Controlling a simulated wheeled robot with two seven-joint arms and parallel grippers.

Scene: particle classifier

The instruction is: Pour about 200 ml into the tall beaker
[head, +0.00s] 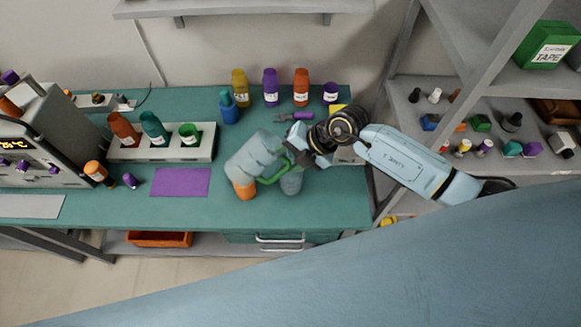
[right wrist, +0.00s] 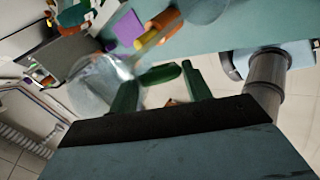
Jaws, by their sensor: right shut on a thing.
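My right gripper (head: 276,168), with green fingers, is shut on a large clear vessel (head: 254,155) and holds it tilted over the teal bench. The vessel also shows blurred in the right wrist view (right wrist: 95,85), beside the green fingers (right wrist: 158,76). A smaller clear glass vessel (head: 291,183) stands on the bench just right of the held one, partly hidden by the gripper. I cannot tell whether it is the tall beaker, nor see any liquid level or stream. My left gripper is not in view.
An orange container (head: 245,191) is partly hidden below the held vessel. A purple mat (head: 181,182) lies to the left. A white rack (head: 205,155) holds several bottles. A blue bottle (head: 229,108) and several coloured bottles stand behind. A shelf unit (head: 480,166) is at the right.

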